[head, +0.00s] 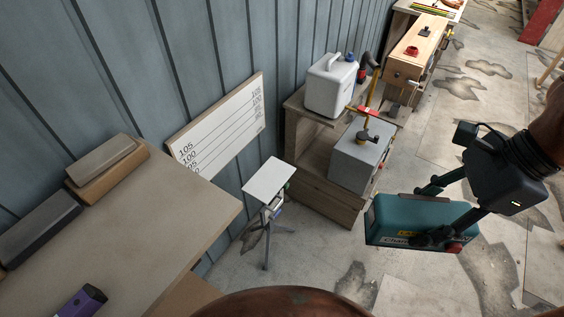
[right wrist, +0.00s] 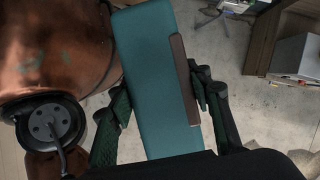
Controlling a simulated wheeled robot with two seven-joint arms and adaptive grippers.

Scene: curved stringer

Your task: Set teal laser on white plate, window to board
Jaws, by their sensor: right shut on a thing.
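The teal laser (head: 402,217) is a boxy teal case with a dark strip on top and a red knob at one end. My right gripper (head: 432,212) is shut on it and holds it in the air, right of the tripod. In the right wrist view the laser (right wrist: 155,75) sits between the two fingers of the gripper (right wrist: 160,105). The white plate (head: 269,179) tops a small tripod and is empty. The board (head: 218,127), white with lines and numbers, leans on the wall behind the plate. Which laser face holds the window I cannot tell. My left gripper is out of view.
A bench (head: 150,230) at left holds grey blocks (head: 105,165) and a purple item (head: 82,301). A wooden cabinet (head: 312,190) right of the tripod carries a white canister (head: 331,86) and a grey box (head: 359,155). Open floor lies between tripod and laser.

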